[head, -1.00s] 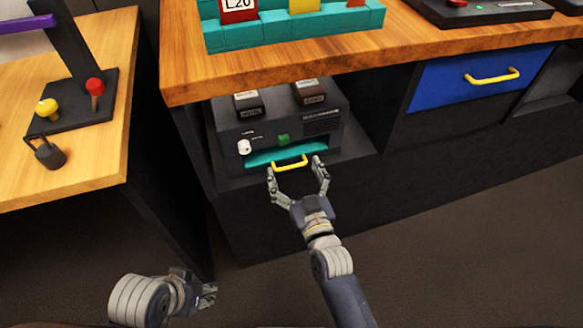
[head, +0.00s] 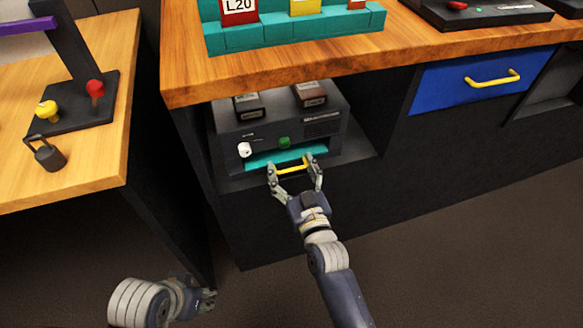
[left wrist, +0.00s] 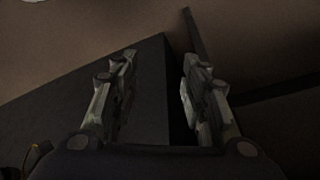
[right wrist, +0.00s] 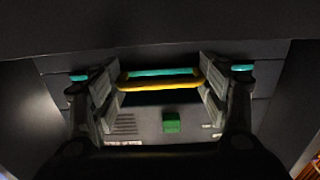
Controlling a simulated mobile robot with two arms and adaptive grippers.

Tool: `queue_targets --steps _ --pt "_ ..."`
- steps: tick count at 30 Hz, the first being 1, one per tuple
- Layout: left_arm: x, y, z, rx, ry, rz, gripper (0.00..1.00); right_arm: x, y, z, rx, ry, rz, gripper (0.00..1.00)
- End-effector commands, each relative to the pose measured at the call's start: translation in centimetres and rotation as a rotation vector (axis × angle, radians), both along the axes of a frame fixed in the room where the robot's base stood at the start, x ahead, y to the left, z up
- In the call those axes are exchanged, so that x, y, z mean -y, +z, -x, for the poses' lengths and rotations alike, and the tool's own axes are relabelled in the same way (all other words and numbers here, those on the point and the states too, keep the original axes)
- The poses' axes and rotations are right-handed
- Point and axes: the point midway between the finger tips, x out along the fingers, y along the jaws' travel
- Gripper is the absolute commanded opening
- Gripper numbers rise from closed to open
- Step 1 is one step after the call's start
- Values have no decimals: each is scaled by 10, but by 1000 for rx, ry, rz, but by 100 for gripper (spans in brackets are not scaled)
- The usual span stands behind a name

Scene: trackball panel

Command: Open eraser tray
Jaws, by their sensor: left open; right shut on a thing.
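The eraser tray is a teal drawer front (head: 262,160) low on the dark grey unit under the wooden bench. Its yellow bar handle (head: 292,166) faces me, and it also shows in the right wrist view (right wrist: 160,87). My right gripper (head: 295,172) is shut on the handle, with one finger at each end of the bar. Its fingers partly cover the tray front. My left gripper (head: 211,298) is open and empty, low at the left, away from the tray; the left wrist view shows its two fingers apart (left wrist: 157,75).
The grey unit (head: 235,130) carries a white knob (head: 244,149) and a green button (head: 285,142). The wooden bench top (head: 440,40) overhangs it. A blue drawer (head: 440,85) is at the right, a side table (head: 95,150) at the left. Floor in front is clear.

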Motion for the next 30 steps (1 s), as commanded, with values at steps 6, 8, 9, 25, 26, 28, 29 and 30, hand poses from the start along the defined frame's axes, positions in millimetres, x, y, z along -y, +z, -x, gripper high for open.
queue_targets --steps 6,8,9,25,26,28,29,30 --pt "0 12 0 0 0 0 41 8 1 15 -3 -5 5 26" --pt "0 16 0 0 0 0 41 10 1 21 -3 -5 4 26" --pt "0 19 0 0 0 0 41 12 1 25 -4 -5 4 26" --pt "4 -113 -10 -74 -11 -4 41 37 2 99 -4 -5 7 26" --pt "4 -120 -9 -77 -11 -3 41 38 1 104 -4 -5 8 26" --pt "4 -137 -4 -86 -13 -5 41 42 1 114 -4 -6 7 26" --pt "3 -143 -2 -90 -14 -6 41 43 1 118 -3 -6 6 26" --pt "3 -151 1 -95 -14 -5 41 45 1 123 -3 -6 7 26"
